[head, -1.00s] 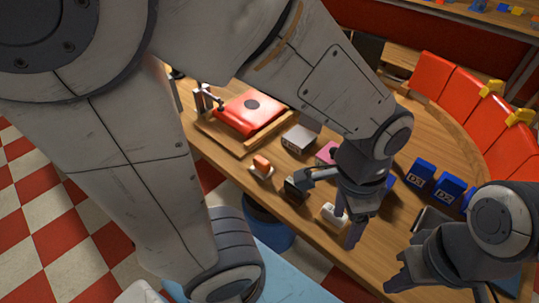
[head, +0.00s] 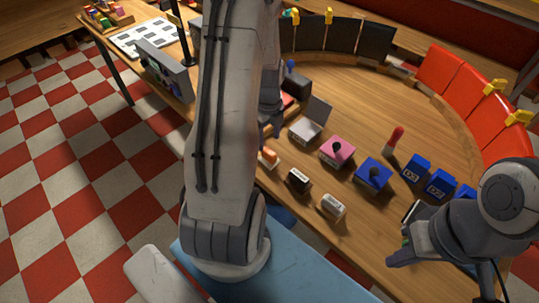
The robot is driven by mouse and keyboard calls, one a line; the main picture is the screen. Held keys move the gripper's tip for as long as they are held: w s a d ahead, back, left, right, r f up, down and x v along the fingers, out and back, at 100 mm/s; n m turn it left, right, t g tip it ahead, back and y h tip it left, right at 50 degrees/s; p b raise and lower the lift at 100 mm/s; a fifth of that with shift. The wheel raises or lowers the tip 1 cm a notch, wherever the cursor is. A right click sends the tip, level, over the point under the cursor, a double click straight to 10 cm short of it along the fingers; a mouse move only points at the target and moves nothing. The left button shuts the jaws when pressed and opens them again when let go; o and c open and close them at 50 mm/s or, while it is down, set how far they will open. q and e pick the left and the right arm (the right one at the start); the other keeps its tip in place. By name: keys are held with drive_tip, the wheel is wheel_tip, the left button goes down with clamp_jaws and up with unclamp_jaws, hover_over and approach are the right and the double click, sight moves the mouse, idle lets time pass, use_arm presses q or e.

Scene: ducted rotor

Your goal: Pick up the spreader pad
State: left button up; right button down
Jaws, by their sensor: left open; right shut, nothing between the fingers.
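I cannot tell for certain which object is the spreader pad. Small blocks stand along the table's near edge: an orange-topped one (head: 268,157), a black one with a label (head: 299,181) and a white one with a label (head: 332,206). My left gripper (head: 273,124) is beyond these, largely hidden behind my own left arm; it is open, with nothing seen in it. My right gripper (head: 393,261) is shut and empty over the table's near right side, apart from the blocks.
A grey box with raised lid (head: 306,130), a pink box (head: 337,152), a blue box (head: 373,176) and a red-topped stick (head: 394,140) stand mid-table. Blue blocks (head: 416,169) stand right. Black panels (head: 342,36) and red panels (head: 439,70) line the back. The central wood is clear.

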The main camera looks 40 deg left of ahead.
sight(269, 151)
use_arm(q)
drive_tip(key=shift+f, duration=0.8)
drive_tip(key=f, duration=0.2)
drive_tip(key=f+p, duration=0.1)
drive_tip(key=f, duration=0.1)
drive_tip(key=shift+s+d+f+p, duration=0.15)
drive_tip(key=shift+d+f+p, duration=0.05)
drive_tip(key=shift+f+p, duration=0.1)
drive_tip(key=shift+f, duration=0.35)
clamp_jaws()
